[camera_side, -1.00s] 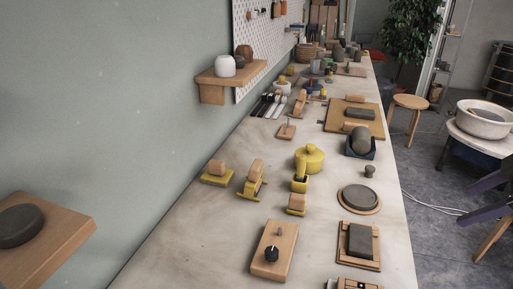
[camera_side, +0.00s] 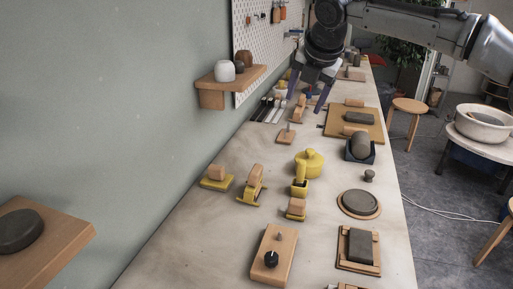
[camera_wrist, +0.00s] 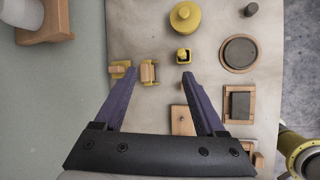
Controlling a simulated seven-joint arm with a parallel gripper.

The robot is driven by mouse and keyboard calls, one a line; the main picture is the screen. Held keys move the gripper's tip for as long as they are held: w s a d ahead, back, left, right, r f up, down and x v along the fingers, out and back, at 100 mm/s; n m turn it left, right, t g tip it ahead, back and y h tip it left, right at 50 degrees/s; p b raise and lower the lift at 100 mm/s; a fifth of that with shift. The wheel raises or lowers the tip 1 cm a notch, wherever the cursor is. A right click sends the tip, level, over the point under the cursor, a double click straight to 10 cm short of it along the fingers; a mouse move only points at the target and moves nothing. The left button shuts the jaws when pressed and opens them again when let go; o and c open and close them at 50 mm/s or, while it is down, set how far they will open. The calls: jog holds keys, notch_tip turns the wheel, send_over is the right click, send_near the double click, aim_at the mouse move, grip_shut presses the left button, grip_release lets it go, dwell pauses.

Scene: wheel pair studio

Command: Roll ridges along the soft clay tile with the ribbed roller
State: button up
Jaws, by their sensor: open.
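My gripper (camera_side: 305,105) is open and empty, fingers pointing down above the far half of the bench; its purple fingers also frame the wrist view (camera_wrist: 159,76). A grey tile (camera_side: 360,245) lies in a wooden frame at the near right, also in the wrist view (camera_wrist: 239,103). A second grey slab (camera_side: 360,118) lies on a wooden board farther back. Wooden pieces sit on yellow stands: one at left (camera_side: 217,173), one beside it (camera_side: 255,175), one at right (camera_side: 296,207). I cannot make out ribs on any, so which is the ribbed roller is unclear.
A yellow lidded pot (camera_side: 310,164) and a round grey disc on a board (camera_side: 359,202) stand nearby. A wooden block with a black knob (camera_side: 271,258) is in front. A wall shelf (camera_side: 230,85) juts out at left. Bare bench shows at the near left.

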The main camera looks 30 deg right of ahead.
jog(key=w+a+f+n, duration=0.1)
jog(key=w+a+f, duration=0.3)
jog(key=a+f, duration=0.15)
jog(key=g, duration=0.1)
send_near(255, 170)
jog(key=shift+n, duration=0.4)
jog(key=x, duration=1.2)
jog(key=shift+f, duration=0.35)
jog(key=shift+s, duration=0.1)
grip_shut()
jog(key=shift+c, duration=1.8)
grip_release()
jog(key=shift+r, duration=0.25)
